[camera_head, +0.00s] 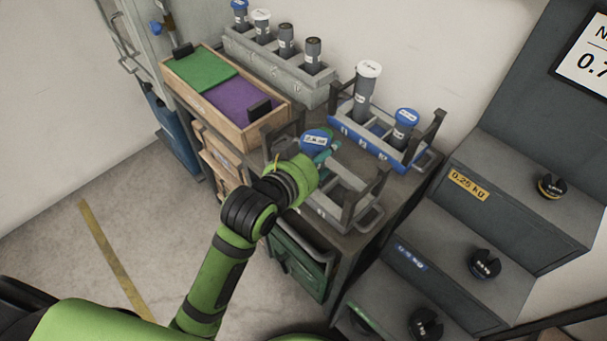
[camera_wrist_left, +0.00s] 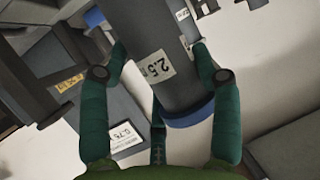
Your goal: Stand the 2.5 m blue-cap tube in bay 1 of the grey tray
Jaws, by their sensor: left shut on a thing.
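My left gripper (camera_head: 322,156) is shut on the blue-cap tube (camera_head: 317,138). In the left wrist view the gripper's fingers (camera_wrist_left: 160,62) close around a dark grey tube (camera_wrist_left: 165,65) with a "2.5 m" label and a blue band at its capped end. In the head view mostly the blue cap shows; my gripper hides the tube's body and lower end. The grey tray (camera_head: 372,218), with upright dark handles, lies beside and below the gripper. My arm covers its left part. Its bay numbers cannot be read. I cannot tell whether the tube touches the tray. My right gripper is not in view.
A blue tray (camera_head: 414,167) behind holds a tall white-cap tube (camera_head: 366,88) and a short blue-cap tube (camera_head: 403,125). A grey rack (camera_head: 275,72) with several tubes stands at the back. A wooden box (camera_head: 228,108) is at left. Dark steps with weights (camera_head: 485,263) rise at right.

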